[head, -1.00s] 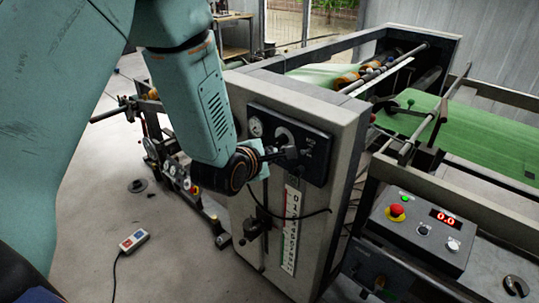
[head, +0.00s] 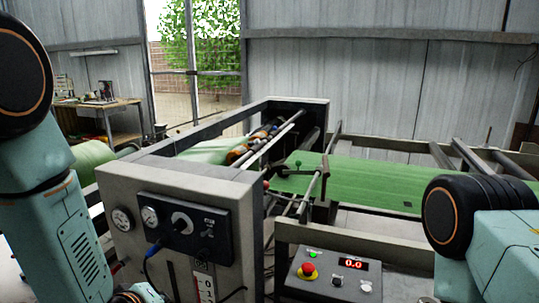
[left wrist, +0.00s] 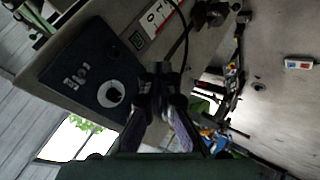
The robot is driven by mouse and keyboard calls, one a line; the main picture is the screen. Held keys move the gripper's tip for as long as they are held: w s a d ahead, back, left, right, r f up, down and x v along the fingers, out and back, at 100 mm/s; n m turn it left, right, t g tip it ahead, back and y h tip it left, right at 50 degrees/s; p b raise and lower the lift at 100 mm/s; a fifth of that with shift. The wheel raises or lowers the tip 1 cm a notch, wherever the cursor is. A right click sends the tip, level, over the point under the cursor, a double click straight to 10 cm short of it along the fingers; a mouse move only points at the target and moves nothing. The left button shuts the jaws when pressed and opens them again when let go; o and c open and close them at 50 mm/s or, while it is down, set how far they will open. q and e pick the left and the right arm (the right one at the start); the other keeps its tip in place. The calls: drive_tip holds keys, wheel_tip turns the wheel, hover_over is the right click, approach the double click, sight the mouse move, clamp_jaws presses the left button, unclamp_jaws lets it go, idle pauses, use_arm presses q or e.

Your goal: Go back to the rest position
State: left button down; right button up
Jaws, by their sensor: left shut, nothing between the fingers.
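My left gripper (left wrist: 160,75) shows in the left wrist view with its dark fingers together and nothing between them. The dark control panel (left wrist: 88,78) with its pale round knob lies to its left in that view, apart from the fingers as far as I can tell. In the head view the same panel (head: 182,222) is on the grey machine cabinet. My left arm (head: 65,225) stands at the left edge, bent, with its lower part cut off by the frame, so the gripper is hidden there. My right arm (head: 480,225) shows at the right edge, its gripper out of frame.
The grey cabinet (head: 120,180) stands close beside my left arm. A console (head: 330,280) with a red button and a 0.0 display is at the front centre. Green sheet (head: 370,182) runs right. A pendant (left wrist: 299,64) lies on the floor.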

use_arm(q)
drive_tip(key=s+f+m+g+b, duration=0.9)
drive_tip(key=s+f, duration=1.8)
drive_tip(key=s, duration=0.4)
drive_tip(key=shift+s+d+f, duration=0.15)
drive_tip(key=shift+s+f, duration=0.05)
drive_tip(key=shift+s, duration=0.05)
